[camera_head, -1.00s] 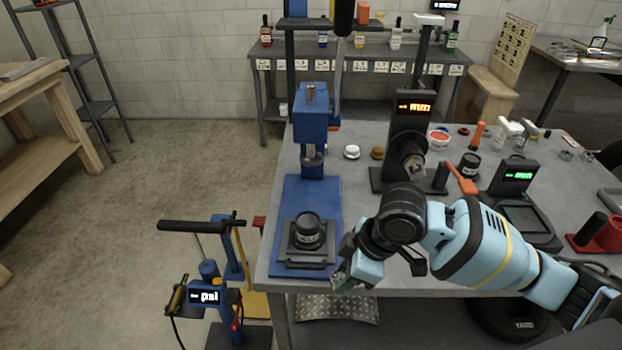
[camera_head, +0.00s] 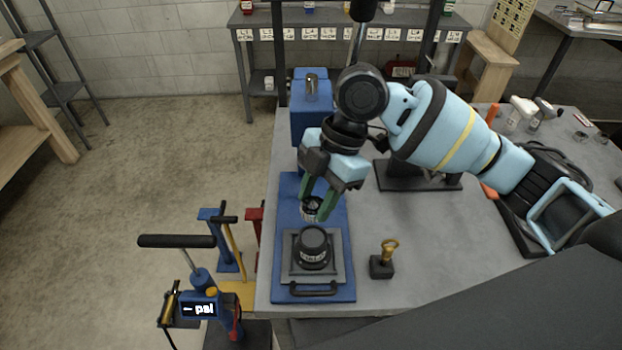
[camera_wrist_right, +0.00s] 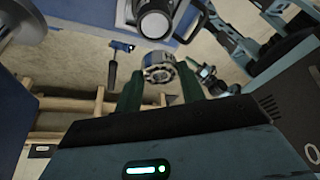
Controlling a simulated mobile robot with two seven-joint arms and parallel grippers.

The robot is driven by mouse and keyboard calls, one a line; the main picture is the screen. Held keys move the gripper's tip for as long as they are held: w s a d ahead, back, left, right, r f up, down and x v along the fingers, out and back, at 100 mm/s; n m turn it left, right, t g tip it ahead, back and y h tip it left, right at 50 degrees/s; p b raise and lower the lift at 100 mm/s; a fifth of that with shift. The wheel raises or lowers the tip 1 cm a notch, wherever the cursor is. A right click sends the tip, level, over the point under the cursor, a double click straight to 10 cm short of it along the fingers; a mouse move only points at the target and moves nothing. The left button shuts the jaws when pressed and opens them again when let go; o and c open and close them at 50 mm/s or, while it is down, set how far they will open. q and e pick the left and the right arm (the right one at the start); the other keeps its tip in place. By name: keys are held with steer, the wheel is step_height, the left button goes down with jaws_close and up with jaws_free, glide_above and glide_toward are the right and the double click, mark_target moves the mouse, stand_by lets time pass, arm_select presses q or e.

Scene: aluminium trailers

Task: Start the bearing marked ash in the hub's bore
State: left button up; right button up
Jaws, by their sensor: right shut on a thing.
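My right gripper (camera_head: 320,198) has its green fingers shut on a bearing (camera_head: 312,208), a small metal ring. It is held in the air above the hub, slightly behind it, with no contact visible. The bearing also shows in the right wrist view (camera_wrist_right: 157,68) between the fingertips, its rolling elements visible; no ash marking is legible. The black hub (camera_head: 313,247) carries a pale label and stands upright in a dark fixture (camera_head: 298,270) on the blue press base. The hub's top also shows in the right wrist view (camera_wrist_right: 155,22). I cannot make out its bore clearly. My left gripper is not in view.
The blue press column (camera_head: 310,120) rises just behind the gripper. A small dark block with a brass-coloured piece (camera_head: 382,264) stands right of the press base. A pump unit with a psi display (camera_head: 203,308) stands left of the bench. The grey bench (camera_head: 425,235) has free room at front right.

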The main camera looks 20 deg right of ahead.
steer(key=shift+r, duration=0.1)
steer(key=shift+r+p, duration=0.15)
steer(key=shift+p, duration=0.15)
steer(key=shift+f+b, duration=0.4)
steer(key=shift+f, duration=1.15)
steer(key=shift+f+b, duration=0.3)
steer(key=shift+f, duration=1.2)
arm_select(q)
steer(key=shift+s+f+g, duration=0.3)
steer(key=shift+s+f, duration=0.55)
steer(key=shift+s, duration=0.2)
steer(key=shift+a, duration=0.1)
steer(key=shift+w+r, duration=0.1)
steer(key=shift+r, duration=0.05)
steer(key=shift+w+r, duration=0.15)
